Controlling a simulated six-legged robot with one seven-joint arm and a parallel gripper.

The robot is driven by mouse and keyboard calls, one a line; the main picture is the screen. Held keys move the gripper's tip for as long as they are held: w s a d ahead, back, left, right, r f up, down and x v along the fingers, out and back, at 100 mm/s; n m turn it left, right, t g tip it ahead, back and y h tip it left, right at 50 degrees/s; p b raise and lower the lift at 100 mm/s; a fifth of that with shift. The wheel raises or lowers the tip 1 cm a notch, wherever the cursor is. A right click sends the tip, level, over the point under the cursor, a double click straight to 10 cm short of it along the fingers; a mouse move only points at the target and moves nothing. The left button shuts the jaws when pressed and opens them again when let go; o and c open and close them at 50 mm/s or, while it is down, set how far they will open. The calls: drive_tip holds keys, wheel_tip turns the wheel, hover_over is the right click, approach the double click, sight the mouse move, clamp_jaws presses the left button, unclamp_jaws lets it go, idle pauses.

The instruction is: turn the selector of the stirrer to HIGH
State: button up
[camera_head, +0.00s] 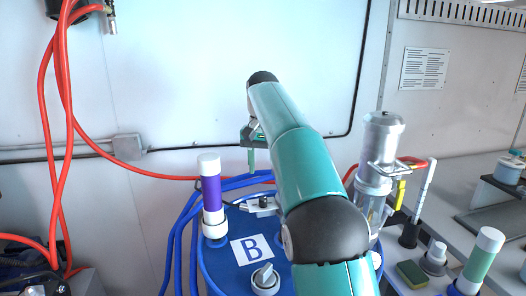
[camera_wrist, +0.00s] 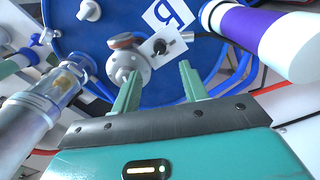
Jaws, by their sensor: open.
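A small pale plate with a black knob (camera_wrist: 162,46) is on the blue drum top in the wrist view; it looks like the stirrer's selector, though its markings are too small to read. In the head view the plate with its dark knob (camera_head: 262,204) shows just left of my arm. My gripper (camera_wrist: 158,74) is open and empty. Its two green fingers point toward the plate and are apart from the knob. In the head view my gripper (camera_head: 251,170) hangs above and behind the plate, partly hidden by my arm.
The blue drum (camera_head: 222,268) bears a B label (camera_head: 251,249) and a white cap (camera_head: 265,279). A purple-and-white tube (camera_head: 211,190) stands left of the plate. A silver cylinder unit (camera_head: 380,150) stands right. A grey flange with a reddish top (camera_wrist: 128,62) sits beside the plate.

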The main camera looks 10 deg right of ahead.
wheel_tip(320, 180, up, 4)
drive_tip(key=shift+r, duration=0.25)
idle(0.4)
drive_tip(key=s+n+t, duration=0.2)
drive_tip(key=s+t, duration=0.1)
drive_tip(key=s, duration=1.4)
drive_tip(key=s+f+n+t, duration=0.2)
drive_tip(key=s+f, duration=1.4)
drive_tip(key=s, duration=0.2)
drive_tip(key=shift+s+f+t, duration=0.15)
drive_tip(key=shift+f+t, duration=0.15)
